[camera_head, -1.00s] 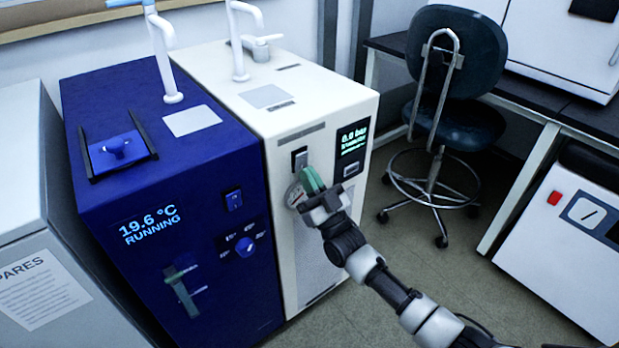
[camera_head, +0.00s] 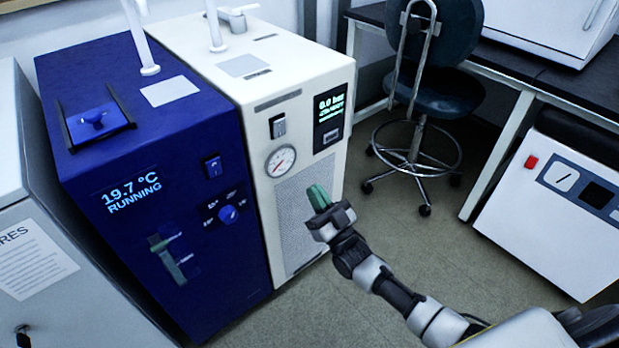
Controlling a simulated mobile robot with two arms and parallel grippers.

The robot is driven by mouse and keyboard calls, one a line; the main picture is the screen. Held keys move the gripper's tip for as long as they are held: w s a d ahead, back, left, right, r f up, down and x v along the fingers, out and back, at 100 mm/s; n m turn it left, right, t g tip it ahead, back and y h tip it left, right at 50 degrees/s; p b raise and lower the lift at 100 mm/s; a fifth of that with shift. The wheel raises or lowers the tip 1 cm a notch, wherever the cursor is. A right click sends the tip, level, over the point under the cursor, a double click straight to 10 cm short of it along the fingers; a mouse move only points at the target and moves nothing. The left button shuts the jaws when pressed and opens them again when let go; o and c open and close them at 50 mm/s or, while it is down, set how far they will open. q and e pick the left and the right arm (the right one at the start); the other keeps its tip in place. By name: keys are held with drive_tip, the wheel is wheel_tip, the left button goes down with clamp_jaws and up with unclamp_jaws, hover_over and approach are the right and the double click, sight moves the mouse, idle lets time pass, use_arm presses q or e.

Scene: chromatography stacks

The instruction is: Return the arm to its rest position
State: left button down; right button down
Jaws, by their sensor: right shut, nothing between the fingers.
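My right gripper (camera_head: 319,198) has green fingers that are shut and empty. It is in front of the lower grille of the white machine (camera_head: 262,98), below the machine's round gauge (camera_head: 281,161). The right arm comes in from the lower right. The white machine's display (camera_head: 330,117) is lit and seems to read 0.0 bar; its smaller lines are too small to read. My left gripper is not in view.
A blue machine (camera_head: 130,255) reading 19.7 °C RUNNING stands left of the white one. A grey cabinet (camera_head: 70,285) is at far left. A stool (camera_head: 440,90) stands behind, and a white unit (camera_head: 545,215) is at right. The floor (camera_head: 400,235) between is clear.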

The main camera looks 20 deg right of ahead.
drive_tip(key=shift+s+d+f, duration=0.1)
drive_tip(key=shift+s+f, duration=0.1)
drive_tip(key=shift+f, duration=0.05)
idle(0.4)
